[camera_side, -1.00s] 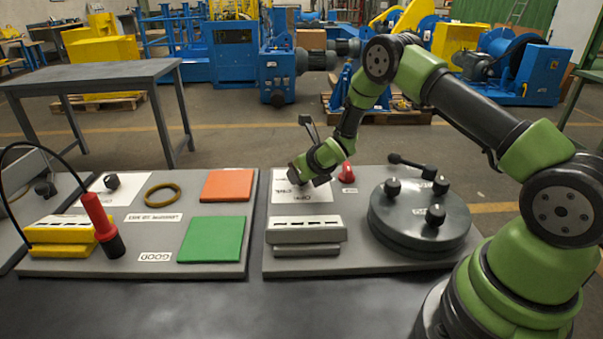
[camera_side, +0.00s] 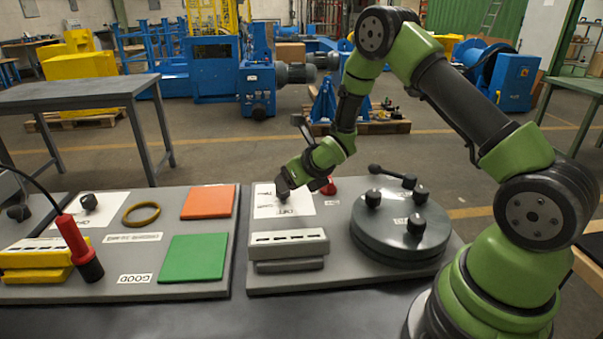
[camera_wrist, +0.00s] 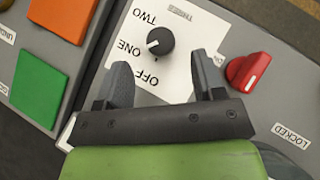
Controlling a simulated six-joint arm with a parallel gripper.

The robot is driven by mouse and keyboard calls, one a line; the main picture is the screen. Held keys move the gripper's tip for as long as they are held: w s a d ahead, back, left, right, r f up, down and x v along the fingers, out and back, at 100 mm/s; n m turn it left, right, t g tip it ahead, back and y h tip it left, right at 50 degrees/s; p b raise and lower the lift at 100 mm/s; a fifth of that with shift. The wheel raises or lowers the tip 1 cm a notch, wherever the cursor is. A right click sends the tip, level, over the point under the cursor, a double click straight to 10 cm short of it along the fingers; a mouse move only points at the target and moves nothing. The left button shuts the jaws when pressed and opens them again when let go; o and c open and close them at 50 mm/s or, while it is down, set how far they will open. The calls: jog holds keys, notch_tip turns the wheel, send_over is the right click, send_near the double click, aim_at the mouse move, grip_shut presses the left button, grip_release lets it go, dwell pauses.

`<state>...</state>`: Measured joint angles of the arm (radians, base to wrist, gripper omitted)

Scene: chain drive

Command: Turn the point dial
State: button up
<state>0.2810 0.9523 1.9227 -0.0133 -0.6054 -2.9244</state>
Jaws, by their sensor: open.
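In the wrist view, a round black dial (camera_wrist: 160,41) with a white mark sits on a white plate (camera_wrist: 185,88) lettered OFF, ONE and TWO, with another small label. The mark is on the side of the dial facing ONE. My gripper (camera_wrist: 160,62) is open and empty, one finger to each side and nearer the camera than the dial. I cannot tell whether the fingers reach down to the dial's height. In the side view, my gripper (camera_side: 284,188) is over the white plate (camera_side: 300,204), and the dial is hidden behind it.
A red knob (camera_wrist: 248,70) stands just right of my gripper, by a LOCKED label. In the side view, a round grey drum (camera_side: 400,233) with black knobs and a grey block (camera_side: 288,243) share the panel. Another panel to the left holds green (camera_side: 193,257) and orange (camera_side: 208,202) pads.

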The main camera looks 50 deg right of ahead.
jog(key=v, duration=0.3)
jog(key=shift+s+a+r, duration=0.1)
jog(key=shift+s+r, duration=0.15)
jog(key=shift+s, duration=0.05)
jog(key=w+m+g, duration=0.1)
jog(key=w+a+m+g, duration=0.1)
jog(key=m, duration=0.1)
jog(key=w+a+f+m+g, duration=0.1)
jog(key=w, duration=0.1)
jog(key=shift+w+a+f+m, duration=0.1)
jog(key=shift+a+m, duration=0.05)
jog(key=shift+m, duration=0.15)
jog(key=shift+w+a+m+g, duration=0.15)
jog(key=shift+w+m+g, duration=0.15)
jog(key=shift+m+g, duration=0.4)
jog(key=d+f+m+g+h, duration=0.1)
jog(key=f+m, duration=0.1)
jog(key=w+d+f+m+g+h, duration=0.1)
jog(key=m, duration=0.1)
jog(key=w+d+f+m, duration=0.1)
jog(key=f+m, duration=0.1)
jog(key=shift+d+f+g+h, duration=0.15)
jog(key=shift+f+g+h, duration=0.2)
jog(key=shift+g+h, duration=0.05)
